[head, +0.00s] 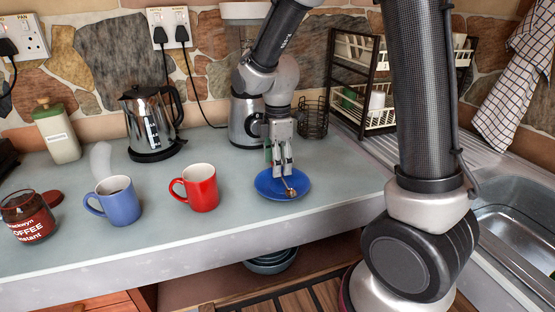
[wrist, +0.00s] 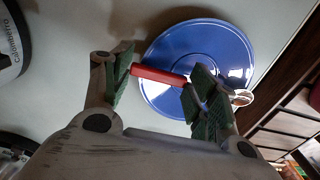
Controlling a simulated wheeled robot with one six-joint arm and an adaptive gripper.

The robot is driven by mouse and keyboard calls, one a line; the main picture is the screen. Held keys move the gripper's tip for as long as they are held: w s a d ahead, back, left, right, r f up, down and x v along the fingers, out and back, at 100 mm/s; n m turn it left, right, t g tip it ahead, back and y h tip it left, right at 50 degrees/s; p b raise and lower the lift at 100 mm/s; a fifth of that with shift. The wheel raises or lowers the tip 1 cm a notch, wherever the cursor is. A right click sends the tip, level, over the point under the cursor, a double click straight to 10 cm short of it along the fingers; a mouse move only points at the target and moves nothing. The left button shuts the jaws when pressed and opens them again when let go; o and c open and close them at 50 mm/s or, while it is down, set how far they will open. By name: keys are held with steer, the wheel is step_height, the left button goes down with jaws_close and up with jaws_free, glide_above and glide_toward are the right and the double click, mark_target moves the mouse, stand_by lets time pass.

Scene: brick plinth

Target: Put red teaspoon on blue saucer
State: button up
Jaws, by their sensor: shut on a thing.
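The blue saucer (head: 265,188) lies on the counter near its front edge, and fills the upper middle of the wrist view (wrist: 175,50). My gripper (head: 281,171) points down over the saucer. Its fingers (wrist: 160,78) are shut on the red teaspoon (wrist: 158,76), whose red handle spans between the green pads. The spoon's shiny bowl (wrist: 242,97) sticks out past the right finger, over the saucer's rim in the wrist view. In the head view only a small part of the spoon (head: 291,192) shows. I cannot tell whether the spoon touches the saucer.
A red mug (head: 201,188) and a blue mug (head: 119,203) stand left of the saucer, with a coffee jar (head: 28,219) farther left. A kettle (head: 147,125) and a metal appliance (head: 243,120) stand behind. A dish rack (head: 362,85) and sink (head: 520,225) are right.

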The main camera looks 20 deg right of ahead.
steer(key=o, duration=0.9)
step_height(320, 180, up, 12)
steer(key=r, duration=0.1)
steer(key=s+d+r+m+t, duration=0.1)
steer(key=s+d+m, duration=0.3)
steer(key=s+m, duration=0.2)
steer(key=s+d+r+m+t, duration=0.1)
steer(key=s+d+m+t, duration=0.1)
steer(key=s+d+m, duration=0.3)
steer(key=s+d+r+m+t, duration=0.1)
steer(key=s+d+m, duration=0.4)
steer(key=s+m, duration=0.2)
steer(key=shift+s+d+r, duration=0.15)
steer(key=shift+s, duration=0.5)
steer(key=shift+s+d+r, duration=0.1)
steer(key=shift+s, duration=0.5)
